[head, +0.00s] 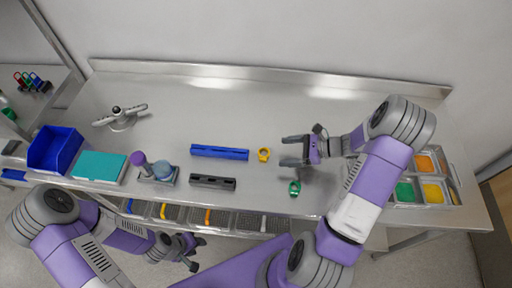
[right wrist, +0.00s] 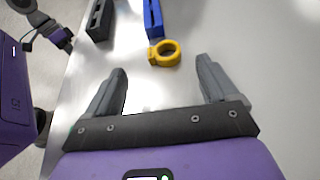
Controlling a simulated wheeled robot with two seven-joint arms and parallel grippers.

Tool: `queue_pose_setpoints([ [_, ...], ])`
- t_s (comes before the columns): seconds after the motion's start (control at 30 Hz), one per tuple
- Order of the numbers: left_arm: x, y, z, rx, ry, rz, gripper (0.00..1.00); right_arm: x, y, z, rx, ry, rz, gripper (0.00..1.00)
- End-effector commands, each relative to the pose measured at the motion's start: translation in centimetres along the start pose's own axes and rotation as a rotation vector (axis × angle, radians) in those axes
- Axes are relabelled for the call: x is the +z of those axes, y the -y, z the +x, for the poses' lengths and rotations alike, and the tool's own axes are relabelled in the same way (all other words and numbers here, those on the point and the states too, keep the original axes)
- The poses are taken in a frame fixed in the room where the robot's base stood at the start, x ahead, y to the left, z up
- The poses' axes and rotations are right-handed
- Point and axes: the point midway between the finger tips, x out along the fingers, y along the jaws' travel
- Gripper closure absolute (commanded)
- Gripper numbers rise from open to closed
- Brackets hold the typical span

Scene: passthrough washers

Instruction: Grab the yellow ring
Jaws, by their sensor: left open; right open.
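The yellow ring (head: 264,155) lies on the steel table, just right of the blue bar. It also shows in the right wrist view (right wrist: 165,53), ahead of the fingertips and between their lines. My right gripper (head: 283,152) is open and empty, with its fingers pointing at the ring from the right and a short gap between. Its two fingers also show in the right wrist view (right wrist: 162,78). My left gripper (head: 196,254) is open and empty, low in front of the table's front edge, well away from the ring.
A blue bar (head: 219,152) and a dark slotted bar (head: 213,182) lie left of the ring. A green ring (head: 295,188) lies near my right gripper. Sorting bins (head: 432,190) stand at the right. A blue bin (head: 55,149) and teal box (head: 99,166) stand at the left.

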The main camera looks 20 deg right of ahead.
Motion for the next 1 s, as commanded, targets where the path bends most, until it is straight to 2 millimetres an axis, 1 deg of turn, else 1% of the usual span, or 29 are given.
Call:
queue_pose_setpoints([
  [0.03, 0.0, 0.2, 0.4, 0.0, 0.0, 0.0, 0.57, -0.4, 0.1, 0.2, -0.002, 0.002, 0.0, 0.13],
  [0.27, 0.0, 0.2, 0.5, 0.0, 0.0, 0.0, 0.57, -0.3, 0.1, 2.4, 0.0, 0.004, 0.001, 0.13],
  [0.37, 0.0, 0.2, 0.7, 0.0, 0.0, 0.0, 0.57, -0.4, 0.1, 3.6, 0.001, 0.004, 0.0, 0.13],
  [0.5, 0.0, 0.3, 0.9, 0.0, 0.0, 0.0, 0.57, -0.7, 0.2, 5.8, 0.003, 0.004, 0.001, 0.13],
  [0.63, 0.0, 0.4, 1.0, 0.0, 0.0, 0.0, 0.57, -0.7, 0.2, 7.3, 0.001, 0.003, -0.001, 0.13],
  [0.73, -0.1, 0.4, 1.1, 0.0, 0.0, 0.0, 0.57, -0.6, 0.2, 7.7, 0.0, 0.002, -0.001, 0.13],
  [0.93, -0.1, 0.4, 1.0, 0.0, 0.0, 0.0, 0.57, -0.6, 0.3, 7.7, -0.001, 0.002, -0.001, 0.13],
  [1.0, -0.1, 0.4, 1.0, 0.0, 0.0, 0.0, 0.57, -0.6, 0.3, 7.7, -0.001, 0.002, -0.001, 0.24],
])
